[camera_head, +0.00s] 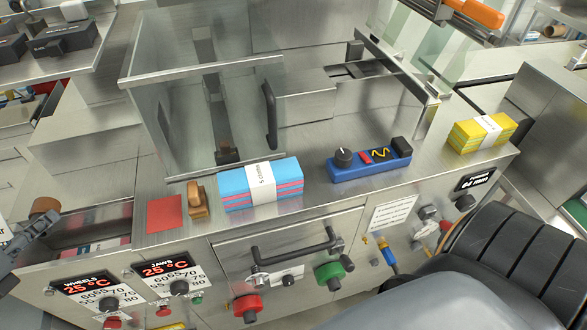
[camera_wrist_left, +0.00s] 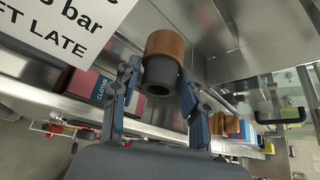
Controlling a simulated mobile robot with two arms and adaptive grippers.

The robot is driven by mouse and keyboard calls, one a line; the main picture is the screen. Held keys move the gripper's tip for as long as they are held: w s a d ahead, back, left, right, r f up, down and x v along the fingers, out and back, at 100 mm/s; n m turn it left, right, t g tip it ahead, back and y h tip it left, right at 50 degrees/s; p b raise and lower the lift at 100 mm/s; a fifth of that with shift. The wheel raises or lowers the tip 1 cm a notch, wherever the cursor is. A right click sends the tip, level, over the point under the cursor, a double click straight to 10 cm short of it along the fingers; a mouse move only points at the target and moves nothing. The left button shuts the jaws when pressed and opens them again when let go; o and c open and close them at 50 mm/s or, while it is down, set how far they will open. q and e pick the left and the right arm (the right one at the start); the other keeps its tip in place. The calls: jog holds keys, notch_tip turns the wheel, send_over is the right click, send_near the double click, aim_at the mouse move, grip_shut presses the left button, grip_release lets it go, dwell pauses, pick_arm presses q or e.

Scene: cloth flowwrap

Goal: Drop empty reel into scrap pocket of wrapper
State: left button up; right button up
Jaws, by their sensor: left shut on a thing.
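The empty reel (camera_head: 46,205) is a short brown tube at the left edge of the head view, above the left end of the machine. In the left wrist view the reel (camera_wrist_left: 166,45) shows a brown outer ring and a dark grey hollow core. My left gripper (camera_head: 38,220) is shut on it, with one finger on each side of the core (camera_wrist_left: 160,76). The wrapper (camera_head: 290,225) is a steel machine with a clear guard. An open recess (camera_head: 92,240) lies right of the reel; I cannot tell if it is the scrap pocket. My right gripper is out of view.
A blue-pink cloth stack (camera_head: 235,188), a wooden-handled tool (camera_head: 196,200), a red square (camera_head: 164,214) and a blue control box (camera_head: 368,164) lie on the ledge. A yellow stack (camera_head: 482,132) is at right. A box marked CLOTHS (camera_wrist_left: 92,88) shows beside the left finger.

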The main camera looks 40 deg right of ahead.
pick_arm(q)
jog(key=o, duration=1.3)
jog(key=shift+c, duration=0.2)
jog(key=shift+s, duration=0.1)
jog(key=v, duration=1.2)
